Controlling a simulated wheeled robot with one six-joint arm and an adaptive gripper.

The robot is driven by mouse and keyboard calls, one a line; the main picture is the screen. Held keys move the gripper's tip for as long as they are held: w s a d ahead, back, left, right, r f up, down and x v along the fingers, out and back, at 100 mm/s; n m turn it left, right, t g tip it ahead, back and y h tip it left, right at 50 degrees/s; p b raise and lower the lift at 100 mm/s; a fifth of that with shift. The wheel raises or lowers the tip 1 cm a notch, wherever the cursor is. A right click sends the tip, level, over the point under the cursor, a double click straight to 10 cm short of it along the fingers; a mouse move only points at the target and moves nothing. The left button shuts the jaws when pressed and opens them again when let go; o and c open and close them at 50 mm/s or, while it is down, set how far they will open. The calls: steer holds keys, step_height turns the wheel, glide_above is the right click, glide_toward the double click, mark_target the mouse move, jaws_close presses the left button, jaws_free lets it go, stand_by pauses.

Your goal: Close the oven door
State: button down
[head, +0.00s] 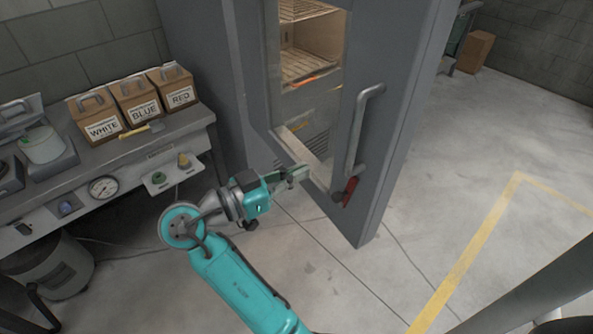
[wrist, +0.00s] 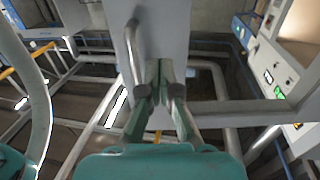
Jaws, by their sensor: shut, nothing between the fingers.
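My gripper (head: 303,173) is shut and empty, low in front of the door's window, left of the handle and red latch. In the wrist view, my closed fingers (wrist: 159,68) overlap a pale grey panel (wrist: 170,28) with a bar handle (wrist: 132,50) at its left. I cannot tell whether the fingertips touch the door.
A workbench (head: 135,148) stands on the left with boxes labelled WHITE, BLUE and RED (head: 178,88) and a gauge (head: 103,188). A bin (head: 50,275) is below it. Open floor (head: 430,190) with a yellow line (head: 470,250) lies right of the door.

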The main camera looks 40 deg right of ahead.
mark_target(341, 153)
steer(key=d, duration=0.3)
steer(key=s+d, duration=0.1)
steer(key=d, duration=0.6)
steer(key=shift+s+d, duration=0.25)
steer(key=shift+d, duration=0.15)
